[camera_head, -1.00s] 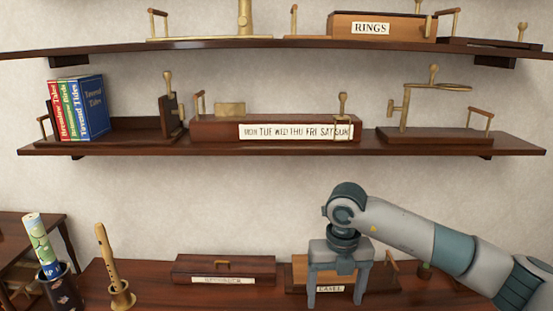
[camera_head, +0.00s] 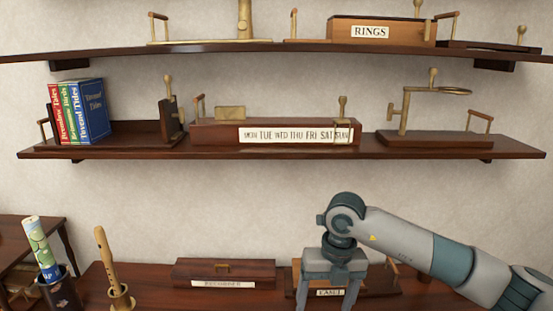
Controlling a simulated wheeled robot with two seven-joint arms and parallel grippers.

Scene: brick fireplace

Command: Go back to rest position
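My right gripper (camera_head: 328,298) comes in from the right and points down over the lower table (camera_head: 230,300). Its two fingers stand apart, with a labelled dark wooden box (camera_head: 382,280) behind and between them. The fingertips are close to the bottom edge of the view. I cannot tell whether the fingers touch the box, but nothing is seen clamped between them. My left gripper is not in view.
A wooden box (camera_head: 224,273) lies left of my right gripper. A recorder (camera_head: 105,257) and a rolled map (camera_head: 40,248) stand in holders at the left. Above are a middle shelf (camera_head: 290,150) with books (camera_head: 92,110) and a top shelf (camera_head: 230,46) with a RINGS box (camera_head: 385,31).

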